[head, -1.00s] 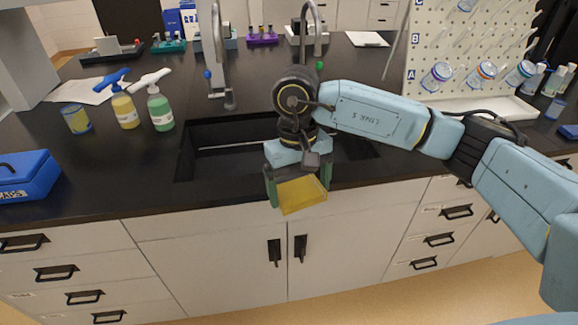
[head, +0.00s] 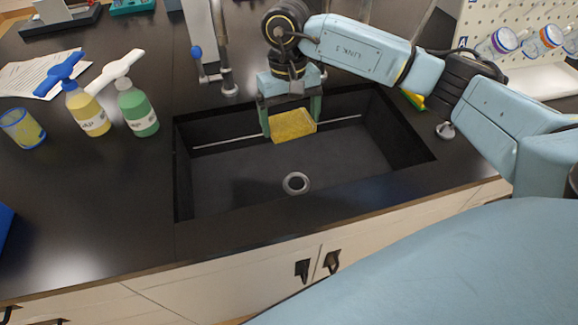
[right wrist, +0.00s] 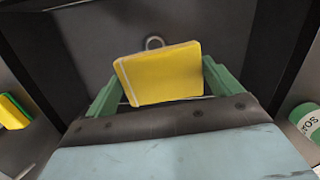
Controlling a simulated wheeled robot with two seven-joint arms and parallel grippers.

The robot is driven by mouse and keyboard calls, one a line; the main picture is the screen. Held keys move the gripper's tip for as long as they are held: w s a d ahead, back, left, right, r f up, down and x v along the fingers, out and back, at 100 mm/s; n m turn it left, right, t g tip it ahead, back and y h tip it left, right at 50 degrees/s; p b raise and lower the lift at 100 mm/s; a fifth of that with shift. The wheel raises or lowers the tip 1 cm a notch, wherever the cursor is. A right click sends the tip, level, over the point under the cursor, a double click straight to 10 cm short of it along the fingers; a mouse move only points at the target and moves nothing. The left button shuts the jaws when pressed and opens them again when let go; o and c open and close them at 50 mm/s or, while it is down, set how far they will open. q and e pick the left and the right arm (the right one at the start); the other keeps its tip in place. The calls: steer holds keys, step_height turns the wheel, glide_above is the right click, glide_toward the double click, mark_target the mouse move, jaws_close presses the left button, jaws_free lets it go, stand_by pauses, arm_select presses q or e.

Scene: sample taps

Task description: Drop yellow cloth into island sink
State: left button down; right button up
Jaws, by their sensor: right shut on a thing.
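The yellow cloth (head: 294,125) is a small flat yellow block held by my right gripper (head: 291,118). The gripper points down and is shut on it, with a green finger at each side. The cloth hangs over the black island sink (head: 240,175), nearer its back side, and looks clear of the sink floor. In the right wrist view the cloth (right wrist: 160,74) sits between the green fingers (right wrist: 160,85), with the drain ring partly hidden behind it. My left gripper is not in view.
A pegboard (head: 520,25) stands at the back right.

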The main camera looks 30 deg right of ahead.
mark_target(306, 111)
steer(key=shift+m, duration=0.5)
steer(key=d+f, duration=0.2)
steer(key=w+d+f+b, duration=0.1)
steer(key=d, duration=0.1)
steer(key=shift+d+f, duration=0.25)
steer(key=shift+f, duration=0.1)
steer(key=f+b, duration=0.1)
steer(key=f, duration=0.1)
steer(key=f+b, duration=0.1)
steer(key=f, duration=0.2)
steer(key=shift+w+f+b, duration=0.2)
steer(key=shift+f+b, duration=0.15)
steer(key=shift+b, duration=0.05)
steer(key=o, duration=0.8)
steer(key=shift+c, duration=0.2)
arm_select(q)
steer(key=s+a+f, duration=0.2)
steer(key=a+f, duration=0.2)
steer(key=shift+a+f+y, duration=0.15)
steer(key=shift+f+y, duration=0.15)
arm_select(e)
steer(key=shift+r, duration=0.1)
